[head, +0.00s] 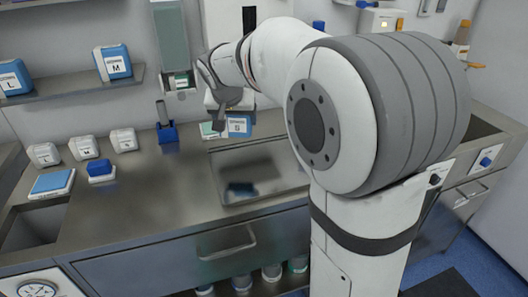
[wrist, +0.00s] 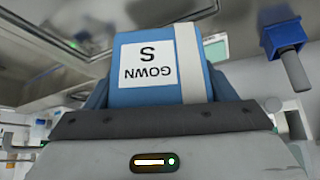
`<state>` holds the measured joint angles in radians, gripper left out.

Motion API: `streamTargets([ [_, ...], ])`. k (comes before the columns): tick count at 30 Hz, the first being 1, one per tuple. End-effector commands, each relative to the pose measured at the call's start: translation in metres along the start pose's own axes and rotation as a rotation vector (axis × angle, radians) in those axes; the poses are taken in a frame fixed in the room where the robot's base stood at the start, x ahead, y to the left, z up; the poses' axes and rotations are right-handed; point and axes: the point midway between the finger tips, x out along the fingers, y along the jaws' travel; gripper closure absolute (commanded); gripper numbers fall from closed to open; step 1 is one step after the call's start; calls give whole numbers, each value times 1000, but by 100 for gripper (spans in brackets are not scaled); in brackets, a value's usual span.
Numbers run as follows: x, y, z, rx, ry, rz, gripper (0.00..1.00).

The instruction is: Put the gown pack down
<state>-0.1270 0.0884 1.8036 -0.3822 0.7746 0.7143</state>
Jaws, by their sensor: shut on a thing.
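The gown pack (wrist: 185,75) is a blue pack with a white label reading "GOWN S" and a pale band, seen upside down in the wrist view. My gripper (wrist: 160,100) is shut on it, with a dark finger on each side. In the head view the pack (head: 239,125) hangs under my gripper (head: 229,115), in front of the back wall and over the rear of the metal tray area (head: 285,178). I cannot tell whether the pack touches anything below.
Blue packs marked L (head: 14,78) and M (head: 113,62) stand on the wall shelf (head: 75,88). A blue holder (head: 167,132), several white boxes (head: 83,148) and a blue-topped box (head: 52,182) are on the counter at left. The counter's middle (head: 150,205) is clear.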

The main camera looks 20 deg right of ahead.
Motion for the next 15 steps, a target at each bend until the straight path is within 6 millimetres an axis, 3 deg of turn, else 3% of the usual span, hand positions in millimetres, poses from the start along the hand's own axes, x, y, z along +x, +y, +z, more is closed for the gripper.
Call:
streamTargets([
  [9,42,3,26,4,-2,5,49],
  [15,56,4,34,8,-1,6,49],
])
